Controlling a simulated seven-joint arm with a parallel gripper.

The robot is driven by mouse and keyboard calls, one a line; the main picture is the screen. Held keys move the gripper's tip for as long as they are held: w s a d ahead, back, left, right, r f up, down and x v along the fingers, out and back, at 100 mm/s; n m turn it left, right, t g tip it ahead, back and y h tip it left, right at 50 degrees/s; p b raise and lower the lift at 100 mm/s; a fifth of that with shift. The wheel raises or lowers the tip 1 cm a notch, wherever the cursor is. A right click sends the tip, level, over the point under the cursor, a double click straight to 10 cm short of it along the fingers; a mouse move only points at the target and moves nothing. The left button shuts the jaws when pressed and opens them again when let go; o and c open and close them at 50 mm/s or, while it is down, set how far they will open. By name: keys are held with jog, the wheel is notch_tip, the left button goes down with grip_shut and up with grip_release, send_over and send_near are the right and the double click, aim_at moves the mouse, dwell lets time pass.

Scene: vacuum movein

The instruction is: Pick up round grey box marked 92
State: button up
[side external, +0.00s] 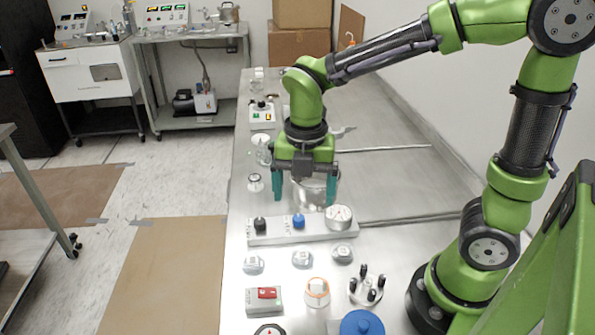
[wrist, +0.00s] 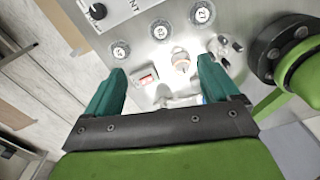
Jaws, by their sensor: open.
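Three round grey boxes sit in a row on the steel bench: a left one (side external: 253,264), a middle one (side external: 302,259) and a right one (side external: 341,252). In the wrist view the same row shows as one box (wrist: 120,50), another (wrist: 161,31) and a third (wrist: 202,13), each with a dark mark on top. The marks are too small to read surely, so I cannot tell which is 92. My gripper (side external: 305,188) is open and empty, above the bench and behind the row in the side view. Its teal fingers (wrist: 161,68) frame the bench in the wrist view.
A panel (side external: 275,238) with black and blue knobs and a gauge lies between gripper and boxes. A metal pot (side external: 318,195) stands behind the fingers. In front are a red-switch box (side external: 265,301), an orange-rimmed cup (side external: 317,292) and a black-knobbed disc (side external: 367,288).

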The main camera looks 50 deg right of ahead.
jog(key=n, duration=0.2)
send_over(303, 254)
notch_tip(303, 254, down, 11)
jog(key=shift+s+d, duration=0.1)
jog(key=shift+f, duration=2.9)
jog(key=c, duration=1.1)
